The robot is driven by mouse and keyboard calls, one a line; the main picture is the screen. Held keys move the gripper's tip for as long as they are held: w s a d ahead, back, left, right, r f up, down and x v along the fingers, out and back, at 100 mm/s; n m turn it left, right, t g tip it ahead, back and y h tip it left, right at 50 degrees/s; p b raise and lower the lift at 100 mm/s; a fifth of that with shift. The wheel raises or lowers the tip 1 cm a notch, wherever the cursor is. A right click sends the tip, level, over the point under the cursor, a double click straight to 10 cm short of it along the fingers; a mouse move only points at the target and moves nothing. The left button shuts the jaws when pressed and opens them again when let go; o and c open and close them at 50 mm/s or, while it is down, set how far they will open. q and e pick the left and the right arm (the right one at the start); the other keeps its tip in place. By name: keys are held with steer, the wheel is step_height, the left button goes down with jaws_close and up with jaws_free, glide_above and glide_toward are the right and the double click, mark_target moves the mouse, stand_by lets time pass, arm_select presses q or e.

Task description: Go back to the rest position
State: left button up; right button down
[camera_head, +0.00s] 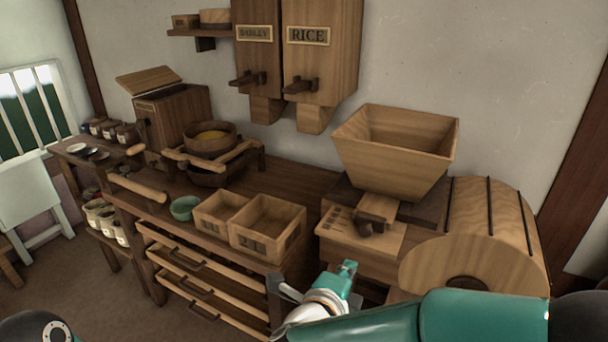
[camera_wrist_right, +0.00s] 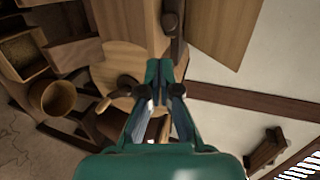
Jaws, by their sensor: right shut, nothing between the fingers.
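My right gripper (camera_head: 347,268) is in the lower middle of the head view, in front of the wooden mill. Its teal fingers are together and hold nothing. In the right wrist view the shut fingertips (camera_wrist_right: 160,68) meet in the middle, with wooden parts behind them. My right arm crosses the lower right of the head view and hides the lower front of the mill. My left gripper is not in view; only a piece of what looks like my left arm shows at the bottom left corner.
A mill with a wide hopper (camera_head: 395,145) and a round drum (camera_head: 480,240) stands at the right. Two wooden boxes (camera_head: 265,228) and a green bowl (camera_head: 184,207) sit on the bench. Bench drawers (camera_head: 190,270) are partly out. Wall bins (camera_head: 322,60) hang above. Floor at lower left is clear.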

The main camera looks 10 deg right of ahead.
steer(key=d+f+g+h+p, duration=0.2)
steer(key=d+f+g+p, duration=0.15)
steer(key=d, duration=0.55)
steer(key=s+d+f+n+g+y+p, duration=0.1)
steer(key=s+d+f+n+y+p, duration=0.15)
steer(key=f, duration=0.55)
steer(key=s+d+f+n+g+y+p, duration=0.15)
steer(key=f+n+p, duration=0.25)
steer(key=f, duration=0.4)
steer(key=s+a+f+n+g+y, duration=0.3)
steer(key=s+a+n, duration=0.3)
steer(key=s+n, duration=0.2)
steer(key=s+a+f+n+g+y, duration=0.2)
steer(key=s+a+f+n+y, duration=0.3)
steer(key=s+a+n+y, duration=0.1)
steer(key=shift+s+a+n+g+p, duration=0.45)
steer(key=shift+s+a+n, duration=0.4)
steer(key=shift+s, duration=0.4)
steer(key=shift+w+a, duration=0.1)
steer(key=shift+w, duration=0.1)
